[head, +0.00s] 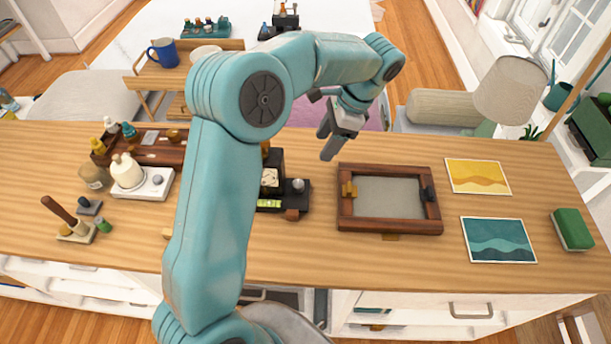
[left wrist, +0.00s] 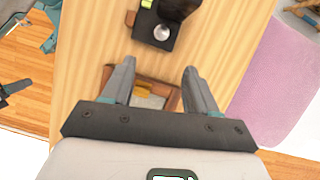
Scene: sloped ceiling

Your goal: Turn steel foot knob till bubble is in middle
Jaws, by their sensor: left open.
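The steel foot knob (head: 298,185) is a small silver ball at the right end of a dark instrument base (head: 293,200) on the wooden counter. It also shows near the top of the left wrist view (left wrist: 161,32). A yellow-green level vial (head: 269,203) lies along the base's front; its bubble is too small to place. The instrument's left part is hidden behind my left arm. My left gripper (head: 328,146) is open and empty, above the counter's back part, apart from the knob. In the left wrist view its fingers (left wrist: 158,75) spread with the knob beyond their tips.
A wood-framed panel (head: 346,217) lies right of the instrument, with yellow (head: 478,177) and teal (head: 498,240) cards and a green sponge-like block (head: 572,229) farther right. A white scale-like device (head: 150,188) and bottles stand left. Counter in front of the instrument is clear.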

